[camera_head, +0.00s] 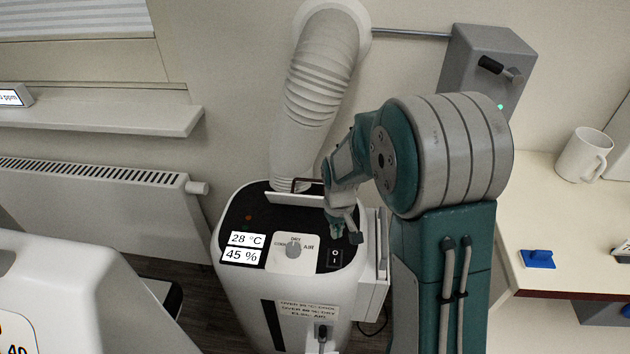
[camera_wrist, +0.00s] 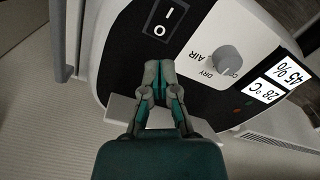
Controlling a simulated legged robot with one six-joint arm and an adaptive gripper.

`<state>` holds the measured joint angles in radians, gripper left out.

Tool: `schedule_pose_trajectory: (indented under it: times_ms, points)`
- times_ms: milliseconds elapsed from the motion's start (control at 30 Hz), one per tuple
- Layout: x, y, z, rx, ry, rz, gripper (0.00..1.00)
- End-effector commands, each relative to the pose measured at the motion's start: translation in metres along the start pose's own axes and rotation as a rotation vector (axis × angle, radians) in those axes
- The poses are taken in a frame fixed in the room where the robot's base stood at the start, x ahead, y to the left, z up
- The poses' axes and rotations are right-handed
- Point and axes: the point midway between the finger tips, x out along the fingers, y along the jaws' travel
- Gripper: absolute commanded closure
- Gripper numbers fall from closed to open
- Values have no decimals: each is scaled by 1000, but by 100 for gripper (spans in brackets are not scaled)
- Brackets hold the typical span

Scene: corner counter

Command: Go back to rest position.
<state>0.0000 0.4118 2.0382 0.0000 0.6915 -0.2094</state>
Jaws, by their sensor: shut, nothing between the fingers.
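My gripper (camera_wrist: 159,72) is shut and empty in the wrist view. Its teal and grey fingers point at the black top panel of a white portable air unit, close to the black I/O switch (camera_wrist: 165,20). In the head view my gripper (camera_head: 346,232) is small, over the right side of the air unit (camera_head: 240,296), beside the switch (camera_head: 335,258). I cannot tell whether it touches the panel. My teal and grey arm is bent over the unit and hides part of the wall and counter.
The unit has a mode dial (camera_head: 293,250) and displays reading 28 °C and 45 %. A ribbed hose (camera_head: 318,80) rises behind it. A grey wall box (camera_head: 488,65) with a lever is at upper right. A white mug (camera_head: 583,155) and blue object (camera_head: 538,259) sit on the right counter (camera_head: 530,200). A radiator (camera_head: 95,205) is left.

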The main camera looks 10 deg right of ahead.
Motion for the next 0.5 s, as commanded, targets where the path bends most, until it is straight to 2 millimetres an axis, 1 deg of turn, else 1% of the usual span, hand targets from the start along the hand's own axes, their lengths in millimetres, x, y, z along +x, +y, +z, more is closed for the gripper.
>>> schedule_pose_trajectory:
  times_ms: [133, 167, 233, 367, 400, 500]
  points:
    - [-3, 0, 0, 1, 4, 1, 100]
    - [-6, 0, 1, 2, 8, 2, 100]
    - [-19, -1, 5, 8, 26, 5, 100]
    - [-58, -4, 18, 30, 80, 16, 100]
    - [-71, -5, 24, 38, 97, 19, 100]
    - [-99, -8, 39, 57, 140, 26, 100]
